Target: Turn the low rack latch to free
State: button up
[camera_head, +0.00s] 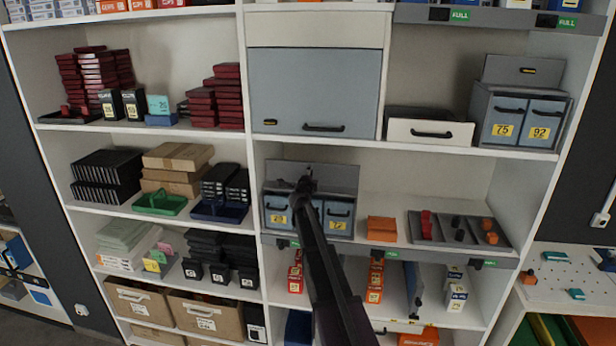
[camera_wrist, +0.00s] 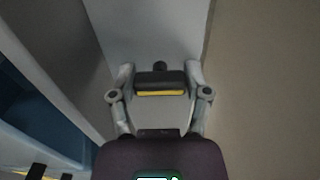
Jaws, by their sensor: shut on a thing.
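The low rack latch (camera_wrist: 160,82) is a short dark bar with a yellow stripe along one edge. In the wrist view it lies crosswise on a grey panel (camera_wrist: 150,30). My gripper (camera_wrist: 161,72) is shut on the latch, with one finger at each end of the bar. In the head view my gripper (camera_head: 305,186) is at the grey back panel (camera_head: 338,178) of the low rack, above its two blue-grey drawers (camera_head: 340,215). There my gripper and arm hide the latch and part of the left drawer.
An orange box (camera_head: 381,229) and a grey tray (camera_head: 455,243) of small parts stand right of the low rack. A similar rack (camera_head: 519,118) is on the shelf above, at right. The shelf board over the low rack (camera_head: 400,147) bounds the space above my gripper.

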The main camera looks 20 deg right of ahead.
jog(key=shift+w, duration=0.15)
dwell(0.3)
jog(key=o, duration=1.2)
jog(key=shift+c, duration=0.2)
jog(key=shift+s, duration=0.2)
jog(key=shift+s+a, duration=0.4)
jog(key=shift+s, duration=0.15)
jog(key=v, duration=1)
jog(key=shift+a, duration=0.2)
jog(key=shift+s, duration=0.15)
